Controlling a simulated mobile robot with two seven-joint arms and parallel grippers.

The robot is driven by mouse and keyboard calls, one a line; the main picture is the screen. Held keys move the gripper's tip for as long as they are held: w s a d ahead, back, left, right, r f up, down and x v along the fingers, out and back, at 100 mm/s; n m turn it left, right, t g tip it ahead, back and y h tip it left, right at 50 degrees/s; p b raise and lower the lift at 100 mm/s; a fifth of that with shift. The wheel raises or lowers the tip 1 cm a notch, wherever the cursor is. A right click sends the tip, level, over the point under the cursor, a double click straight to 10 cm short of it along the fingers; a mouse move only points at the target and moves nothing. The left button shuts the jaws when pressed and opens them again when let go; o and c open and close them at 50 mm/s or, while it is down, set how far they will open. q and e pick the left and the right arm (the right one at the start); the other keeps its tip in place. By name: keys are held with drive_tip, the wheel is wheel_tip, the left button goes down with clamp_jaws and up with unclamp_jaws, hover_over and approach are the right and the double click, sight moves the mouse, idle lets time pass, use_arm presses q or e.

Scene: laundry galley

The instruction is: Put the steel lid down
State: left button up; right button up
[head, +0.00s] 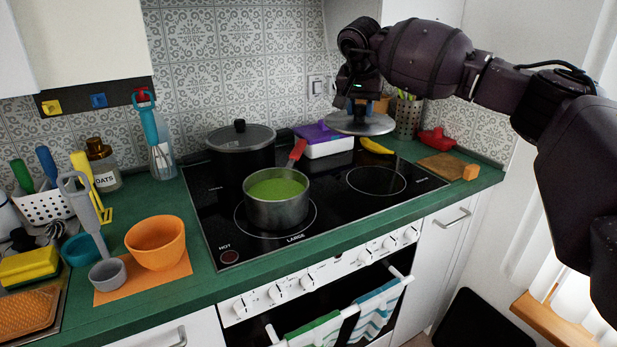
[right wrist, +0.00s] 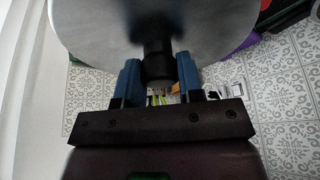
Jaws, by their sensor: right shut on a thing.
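The steel lid (head: 359,124) is a round grey disc held level in the air above the back right of the hob. It also fills the top of the right wrist view (right wrist: 155,22), with its dark knob (right wrist: 158,62) between the blue fingertips. My right gripper (head: 358,106) is shut on that knob; its jaws also show in the right wrist view (right wrist: 157,85). A steel pot (head: 277,210) of green soup stands uncovered on the front left ring, with a red-handled utensil (head: 298,150) in or behind it. My left gripper is not in view.
A black pot with a glass lid (head: 240,138) stands at the back left of the hob (head: 335,212). A purple-lidded white box (head: 323,140) and a yellow banana-like thing (head: 376,146) lie near the steel lid. The front right ring (head: 376,181) is clear. A wooden board (head: 443,165) lies right.

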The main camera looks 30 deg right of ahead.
drive_tip(key=shift+w+a+n, duration=0.15)
drive_tip(key=shift+a+n, duration=0.15)
drive_tip(key=shift+a, duration=0.05)
drive_tip(key=shift+w+f, duration=0.1)
drive_tip(key=shift+f, duration=0.1)
drive_tip(key=b, duration=0.1)
hover_over(351, 194)
drive_tip(key=s+a, duration=0.2)
wheel_tip(351, 194, down, 13)
drive_tip(key=f, duration=0.3)
drive_tip(key=f+b, duration=0.1)
drive_tip(key=f, duration=0.2)
drive_tip(key=shift+w+d+f, duration=0.2)
drive_tip(key=shift+f, duration=0.15)
drive_tip(key=shift+r, duration=0.1)
